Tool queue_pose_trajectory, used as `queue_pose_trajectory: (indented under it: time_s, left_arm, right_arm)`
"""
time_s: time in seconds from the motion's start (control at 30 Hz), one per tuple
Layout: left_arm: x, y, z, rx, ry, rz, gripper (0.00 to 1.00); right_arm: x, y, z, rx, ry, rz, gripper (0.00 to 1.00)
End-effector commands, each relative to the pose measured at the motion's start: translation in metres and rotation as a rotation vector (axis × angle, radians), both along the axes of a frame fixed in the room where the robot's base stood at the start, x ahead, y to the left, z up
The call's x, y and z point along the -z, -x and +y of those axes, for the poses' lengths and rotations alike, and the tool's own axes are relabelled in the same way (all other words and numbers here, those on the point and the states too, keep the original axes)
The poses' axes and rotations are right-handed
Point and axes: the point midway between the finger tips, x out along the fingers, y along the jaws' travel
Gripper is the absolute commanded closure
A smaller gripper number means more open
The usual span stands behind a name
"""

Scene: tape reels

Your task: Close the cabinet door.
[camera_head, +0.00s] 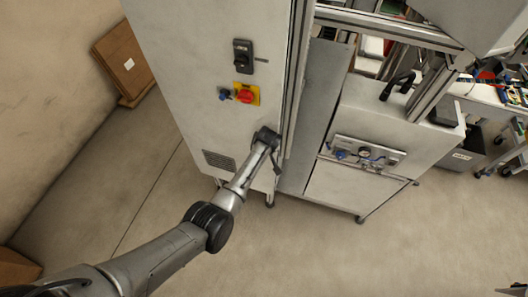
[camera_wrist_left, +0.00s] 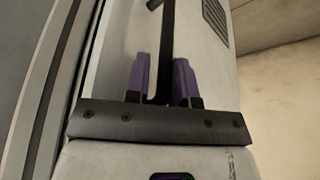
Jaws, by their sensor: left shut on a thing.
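The tall pale cabinet door (camera_head: 205,60) fills the upper middle of the head view. It carries a black latch (camera_head: 243,56), a red and yellow switch (camera_head: 245,94) and a low vent (camera_head: 218,160). My left gripper (camera_head: 268,138) is at the door's right edge, low down. In the left wrist view its two purple fingers (camera_wrist_left: 163,75) are shut on a slim black door handle (camera_wrist_left: 167,40). The door looks near its frame, but I cannot tell whether a gap remains.
A grey machine cabinet (camera_head: 370,125) with gauges stands right of the door. A brown board (camera_head: 125,62) leans on the left wall. A cluttered bench (camera_head: 490,95) and a dark bin (camera_head: 458,155) are at the right. The floor in front is clear.

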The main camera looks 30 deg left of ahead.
Motion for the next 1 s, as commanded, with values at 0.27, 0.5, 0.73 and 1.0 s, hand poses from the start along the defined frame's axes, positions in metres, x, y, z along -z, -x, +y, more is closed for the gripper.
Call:
queue_pose_trajectory:
  time_s: [0.27, 0.5, 0.73, 1.0]
  left_arm:
    - [0.002, 0.0, 0.005, -0.004, -0.004, -0.003, 0.6]
    - [0.0, -0.001, 0.003, -0.002, -0.004, -0.006, 0.6]
    - [-0.006, 0.0, 0.001, -0.001, -0.002, -0.008, 0.6]
    - [-0.04, 0.011, -0.009, -0.001, -0.002, -0.006, 0.6]
  right_arm:
    - [0.001, 0.0, -0.002, -0.003, 0.005, -0.002, 0.57]
    - [0.0, 0.0, -0.001, -0.001, 0.001, -0.001, 0.57]
    - [-0.002, 0.0, 0.001, 0.004, -0.004, 0.0, 0.57]
    - [-0.011, 0.0, 0.002, 0.005, -0.007, 0.0, 0.57]
